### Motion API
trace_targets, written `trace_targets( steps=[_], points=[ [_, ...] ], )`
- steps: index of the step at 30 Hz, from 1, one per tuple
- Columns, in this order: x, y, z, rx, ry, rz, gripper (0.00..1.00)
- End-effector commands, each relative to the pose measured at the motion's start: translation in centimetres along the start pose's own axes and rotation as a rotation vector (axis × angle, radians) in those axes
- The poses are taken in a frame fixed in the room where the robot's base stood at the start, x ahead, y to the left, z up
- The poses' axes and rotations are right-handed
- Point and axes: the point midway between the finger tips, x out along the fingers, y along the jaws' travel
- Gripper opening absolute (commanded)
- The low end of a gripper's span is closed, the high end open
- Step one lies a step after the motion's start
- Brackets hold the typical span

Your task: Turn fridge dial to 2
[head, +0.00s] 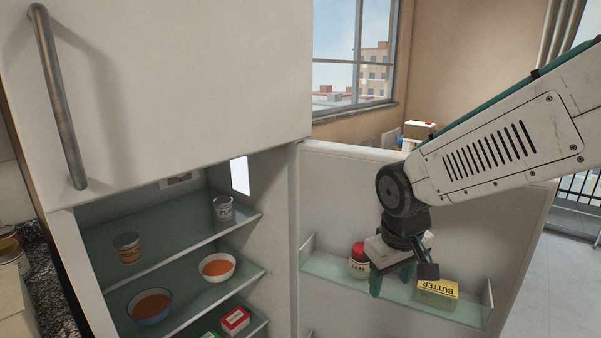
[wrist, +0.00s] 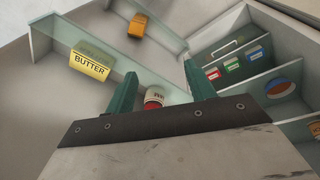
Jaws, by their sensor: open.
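The fridge stands open below its closed upper door (head: 180,70). No dial can be made out in either view. A small pale panel with a grey marking (head: 180,178) shows at the top back of the compartment, partly cut off by the upper door; I cannot tell whether it is the dial. My gripper (head: 392,280) is open and empty, pointing down in front of the open door's shelf, between the red-lidded jam jar (head: 358,262) and the yellow butter box (head: 437,292). In the wrist view its green fingers (wrist: 159,82) are spread, with the jar seen between them.
Glass shelves (head: 165,241) hold a can (head: 223,208), a jar (head: 127,247) and bowls (head: 218,266). The open door (head: 510,240) with its shelf stands right of the compartment. A bright white panel (head: 240,176) is on the inner right wall. Floor is free at far right.

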Motion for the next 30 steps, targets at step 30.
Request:
trace_targets(
  steps=[30],
  points=[
    [-9.7,2.2,21.1,0.395,-0.050,-0.047,0.55]
  ],
)
